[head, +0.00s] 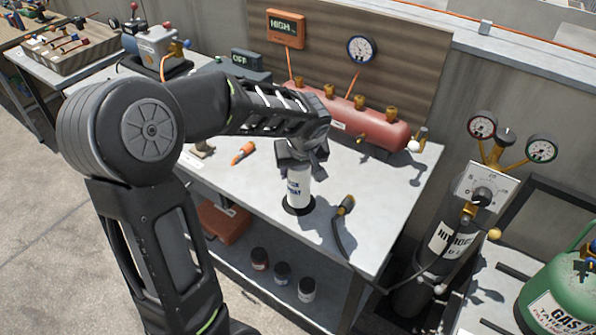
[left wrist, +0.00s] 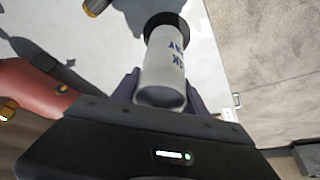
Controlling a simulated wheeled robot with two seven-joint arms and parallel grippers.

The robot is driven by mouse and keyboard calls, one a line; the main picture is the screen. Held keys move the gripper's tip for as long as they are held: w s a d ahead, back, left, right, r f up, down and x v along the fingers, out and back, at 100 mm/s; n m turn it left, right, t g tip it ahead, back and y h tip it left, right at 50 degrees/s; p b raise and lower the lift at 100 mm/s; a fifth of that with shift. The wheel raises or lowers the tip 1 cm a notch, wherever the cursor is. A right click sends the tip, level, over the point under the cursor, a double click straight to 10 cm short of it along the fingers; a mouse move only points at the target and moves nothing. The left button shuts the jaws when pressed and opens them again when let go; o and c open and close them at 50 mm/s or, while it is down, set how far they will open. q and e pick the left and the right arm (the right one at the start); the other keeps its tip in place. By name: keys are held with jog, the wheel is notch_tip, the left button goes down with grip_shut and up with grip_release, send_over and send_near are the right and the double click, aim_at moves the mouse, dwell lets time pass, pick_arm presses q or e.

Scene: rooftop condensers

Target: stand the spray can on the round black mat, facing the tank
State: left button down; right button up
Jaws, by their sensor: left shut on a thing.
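The spray can (head: 298,190) is white with dark lettering. It stands upright, with its base at the round black mat (head: 291,208) near the table's front edge. My left gripper (head: 300,165) is shut on its upper part from above. In the left wrist view the can (left wrist: 165,70) lies between the fingers, with the mat (left wrist: 166,19) at its far end. I cannot tell whether its base touches the mat. The lettering shows toward the head camera, away from the red tank (head: 340,113) at the table's back. My right gripper is out of view.
A black hose with a brass end (head: 346,205) lies just right of the mat. An orange-handled tool (head: 243,153) lies to the left. Several small jars (head: 282,272) stand on the lower shelf. A gas cylinder (head: 440,250) with gauges stands beyond the table's right edge.

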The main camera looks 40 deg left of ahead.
pick_arm(q)
jog(key=shift+f, duration=0.5)
jog(key=shift+f, duration=0.1)
jog(key=shift+f+b, duration=0.1)
jog(key=shift+b, duration=0.2)
jog(key=c, duration=0.6)
grip_release()
jog(key=shift+r+p, duration=0.3)
jog(key=shift+p, duration=0.1)
jog(key=v, duration=1.2)
jog(key=shift+f+b, duration=0.1)
jog(key=shift+b, duration=0.3)
